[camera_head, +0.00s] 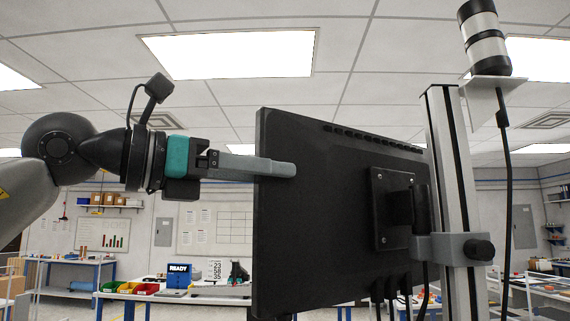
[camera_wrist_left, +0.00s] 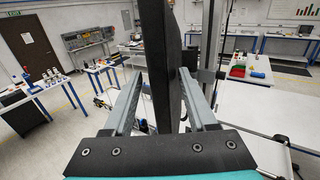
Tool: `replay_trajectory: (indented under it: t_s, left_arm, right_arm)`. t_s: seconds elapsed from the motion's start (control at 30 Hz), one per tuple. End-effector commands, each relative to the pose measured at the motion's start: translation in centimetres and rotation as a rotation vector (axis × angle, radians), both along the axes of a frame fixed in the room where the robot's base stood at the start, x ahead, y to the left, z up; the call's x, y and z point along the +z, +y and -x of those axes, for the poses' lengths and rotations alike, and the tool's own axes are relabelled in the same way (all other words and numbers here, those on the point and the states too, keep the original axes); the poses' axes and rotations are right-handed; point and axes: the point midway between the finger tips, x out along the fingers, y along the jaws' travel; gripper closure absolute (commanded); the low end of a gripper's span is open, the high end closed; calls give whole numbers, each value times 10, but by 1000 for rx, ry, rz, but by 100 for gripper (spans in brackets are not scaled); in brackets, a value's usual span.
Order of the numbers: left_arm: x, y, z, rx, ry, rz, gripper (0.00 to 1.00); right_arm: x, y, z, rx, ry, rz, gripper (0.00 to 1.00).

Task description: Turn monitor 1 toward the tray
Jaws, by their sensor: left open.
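Monitor 1 (camera_head: 320,210) is a black flat panel, its back with the mount plate facing me in the head view. It hangs from an upright metal post (camera_head: 452,180) by a grey clamp. My left gripper (camera_head: 280,168) is at the monitor's left edge, with one finger across the near back face and the other hidden behind the panel. In the left wrist view the dark panel (camera_wrist_left: 156,45) stands edge-on between the two spread fingers of my left gripper (camera_wrist_left: 160,76). Gaps show beside the panel, so the gripper is open around the edge. I cannot make out the tray. My right gripper is not in view.
A black-and-white signal lamp (camera_head: 485,38) sits on a bracket by the post, with a cable hanging down. Cables hang below the mount. A blue READY display (camera_head: 178,276) and coloured bins (camera_head: 130,288) stand on a far table. Air left of the monitor, below my arm, is clear.

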Motion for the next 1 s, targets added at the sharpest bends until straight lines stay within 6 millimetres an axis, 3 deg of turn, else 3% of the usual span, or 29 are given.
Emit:
replay_trajectory:
  t_s: [0.23, 0.6, 1.0]
  left_arm:
    - [1, -25, -16, -1, 1, 1, 43]
    - [0, -29, -19, 0, -1, 1, 44]
    - [0, -29, -18, 0, 0, 0, 89]
  right_arm:
    - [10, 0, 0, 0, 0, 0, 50]
    - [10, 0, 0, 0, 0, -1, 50]
    - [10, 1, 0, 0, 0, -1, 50]
